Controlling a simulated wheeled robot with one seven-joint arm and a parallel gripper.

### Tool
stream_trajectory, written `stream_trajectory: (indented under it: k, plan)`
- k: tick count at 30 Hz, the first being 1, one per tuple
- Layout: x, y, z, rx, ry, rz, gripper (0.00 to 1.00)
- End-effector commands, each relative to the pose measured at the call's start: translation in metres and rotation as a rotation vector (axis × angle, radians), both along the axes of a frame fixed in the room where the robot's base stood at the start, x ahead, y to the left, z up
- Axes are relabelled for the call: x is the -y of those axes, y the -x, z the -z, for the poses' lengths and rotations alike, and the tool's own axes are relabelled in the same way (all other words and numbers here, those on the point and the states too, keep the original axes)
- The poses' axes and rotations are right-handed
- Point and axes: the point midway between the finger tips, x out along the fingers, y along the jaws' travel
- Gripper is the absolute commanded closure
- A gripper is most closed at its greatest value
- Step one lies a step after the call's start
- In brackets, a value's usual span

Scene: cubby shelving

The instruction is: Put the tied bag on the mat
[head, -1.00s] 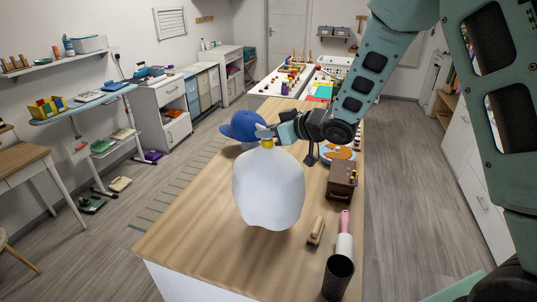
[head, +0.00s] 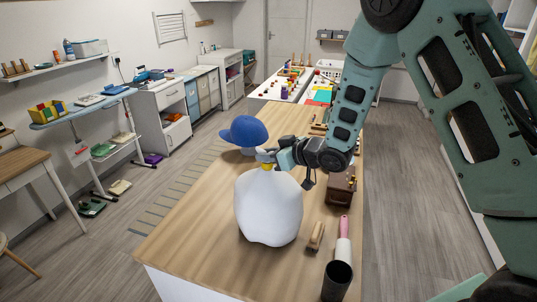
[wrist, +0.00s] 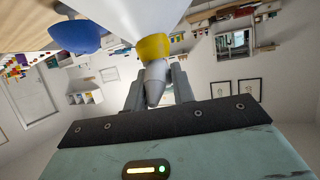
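The tied bag is a white, rounded sack (head: 268,208) with a yellow tie (head: 267,166) at its neck. It is upright over the wooden table, in the middle of the head view; I cannot tell whether its base touches the tabletop. My gripper (head: 266,156) is at its top. In the wrist view the bag's grey gathered tip (wrist: 155,82) is between the two fingers of my gripper (wrist: 158,88), below the yellow tie (wrist: 153,47). I cannot make out a mat on the table for certain; my arm and the bag hide parts of it.
A blue cap (head: 244,131) stands just behind the bag. A wooden brush (head: 316,236), a pink-handled roller (head: 343,240), a dark cup (head: 337,281) and a brown box (head: 341,190) line the right side. The left front tabletop (head: 195,235) is clear. A striped grey runner (head: 180,188) lies on the floor.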

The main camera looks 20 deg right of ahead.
Motion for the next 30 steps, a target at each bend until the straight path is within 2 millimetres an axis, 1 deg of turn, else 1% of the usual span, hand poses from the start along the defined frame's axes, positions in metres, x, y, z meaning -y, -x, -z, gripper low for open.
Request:
stream_trajectory:
  k: [1, 2, 10, 14, 17, 24, 30]
  plan:
    - [0.0, 0.0, 0.0, -0.001, 0.001, 0.0, 0.62]
    - [0.0, 0.0, 0.0, -0.001, 0.001, 0.0, 0.54]
    - [0.0, 0.0, 0.0, -0.001, 0.001, 0.0, 0.54]
    - [0.002, 0.002, -0.004, -0.001, 0.001, 0.001, 0.54]
    - [0.01, 0.011, -0.007, 0.001, 0.0, 0.004, 0.54]
    - [0.036, 0.047, -0.024, 0.002, 0.001, 0.005, 0.54]
    - [0.055, 0.073, -0.039, 0.002, 0.001, 0.005, 0.54]
